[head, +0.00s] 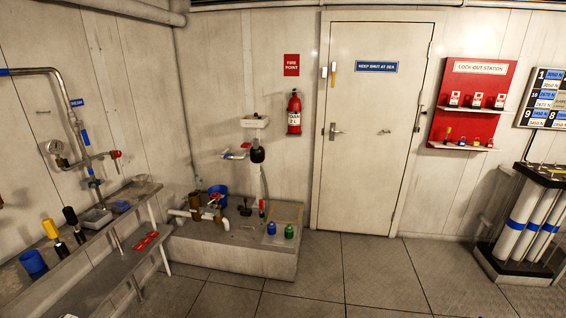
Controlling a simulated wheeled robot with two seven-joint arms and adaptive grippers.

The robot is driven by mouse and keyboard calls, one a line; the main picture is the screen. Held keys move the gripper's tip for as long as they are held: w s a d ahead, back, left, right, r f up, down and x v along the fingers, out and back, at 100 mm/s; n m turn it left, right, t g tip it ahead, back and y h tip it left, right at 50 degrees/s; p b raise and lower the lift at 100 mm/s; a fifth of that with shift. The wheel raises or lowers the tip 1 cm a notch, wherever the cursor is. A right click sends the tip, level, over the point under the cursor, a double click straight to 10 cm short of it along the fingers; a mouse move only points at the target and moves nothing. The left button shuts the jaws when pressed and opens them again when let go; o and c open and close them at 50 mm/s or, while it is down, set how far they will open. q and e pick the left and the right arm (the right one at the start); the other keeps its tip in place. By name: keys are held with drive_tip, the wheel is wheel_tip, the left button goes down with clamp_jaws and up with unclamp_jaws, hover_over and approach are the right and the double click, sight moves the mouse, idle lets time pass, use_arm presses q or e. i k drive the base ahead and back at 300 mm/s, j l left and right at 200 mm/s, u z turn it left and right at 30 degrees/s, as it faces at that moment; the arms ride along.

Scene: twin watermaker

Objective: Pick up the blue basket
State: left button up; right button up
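Two blue containers show in the head view. One blue open-topped container (33,264) stands on the left bench near its front end. Another blue round container (219,190) stands on the low plinth by the back left corner, partly hidden behind brown and pale pipe fittings. I cannot tell from this distance which of them is the blue basket. Neither of my grippers is in view.
The left bench (125,196) holds yellow-topped and black-topped items and a grey tray (96,217). The low plinth (236,255) carries pipework and small blue and green bottles. A rack of pipes (520,225) stands at right. The middle floor (370,270) is clear.

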sight(271, 228)
drive_tip(key=i+z, duration=0.2)
drive_tip(key=i, duration=0.6)
drive_tip(key=i+j+z, duration=0.15)
drive_tip(key=i+z, duration=0.2)
drive_tip(key=i, duration=0.45)
drive_tip(key=i+l, duration=0.1)
drive_tip(key=i, duration=0.7)
drive_tip(key=i+l+u, duration=0.2)
drive_tip(key=i+u, duration=0.2)
drive_tip(key=i+l+u, duration=0.3)
drive_tip(key=i+u, duration=0.15)
drive_tip(key=i+l+u, duration=0.4)
